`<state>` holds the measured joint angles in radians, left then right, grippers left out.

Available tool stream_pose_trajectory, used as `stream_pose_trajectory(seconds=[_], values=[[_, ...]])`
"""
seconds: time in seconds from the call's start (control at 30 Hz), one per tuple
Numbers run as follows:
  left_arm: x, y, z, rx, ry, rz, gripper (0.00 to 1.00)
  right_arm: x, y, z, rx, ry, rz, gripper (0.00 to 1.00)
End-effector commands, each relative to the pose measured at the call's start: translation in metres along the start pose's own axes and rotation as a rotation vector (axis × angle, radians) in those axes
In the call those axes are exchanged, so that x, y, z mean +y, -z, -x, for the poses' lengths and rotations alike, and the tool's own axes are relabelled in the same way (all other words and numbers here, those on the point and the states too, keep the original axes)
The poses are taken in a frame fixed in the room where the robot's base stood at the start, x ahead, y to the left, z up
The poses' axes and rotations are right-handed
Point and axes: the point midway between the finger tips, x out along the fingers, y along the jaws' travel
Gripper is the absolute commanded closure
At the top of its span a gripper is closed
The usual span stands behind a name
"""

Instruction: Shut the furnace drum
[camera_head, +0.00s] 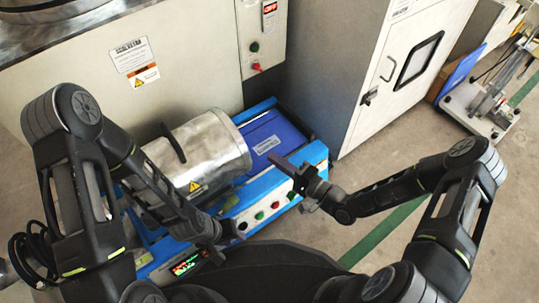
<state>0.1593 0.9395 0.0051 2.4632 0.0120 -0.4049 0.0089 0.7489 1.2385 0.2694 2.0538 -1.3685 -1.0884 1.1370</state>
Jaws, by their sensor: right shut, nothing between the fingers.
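The furnace drum (207,150) is a silver metal cylinder with a dark bar handle (173,142) on its upper side and a yellow warning label. It lies on a blue and white machine base (315,152). I cannot tell from this angle whether its shell is fully shut. My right gripper (284,166) is shut and empty, over the base just right of the drum's end. My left gripper (232,238) is low, in front of the drum near the base's front panel. Its fingers are too small and dark to read. My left forearm hides the drum's left part.
Green and red buttons (260,215) and a lit display (185,264) are on the base's front. A large grey cabinet (190,50) stands behind, and a white cabinet (400,60) stands at right. Open floor (400,145) lies at right.

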Motion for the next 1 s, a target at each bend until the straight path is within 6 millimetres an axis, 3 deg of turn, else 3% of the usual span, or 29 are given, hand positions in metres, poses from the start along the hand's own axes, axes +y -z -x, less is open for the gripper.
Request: stream_pose_trajectory(seconds=[0.2, 0.4, 1.0], values=[[0.005, -0.001, 0.014, -0.007, -0.001, -0.002, 0.64, -0.001, 0.002, 0.043, 0.005, -0.004, 0.0, 1.0], [0.006, -0.002, 0.018, -0.011, -0.001, -0.002, 0.64, 0.0, 0.002, 0.065, 0.004, -0.002, 0.0, 1.0], [0.006, -0.002, 0.018, -0.011, -0.001, -0.002, 0.64, 0.001, 0.002, 0.068, 0.004, -0.001, 0.0, 1.0]])
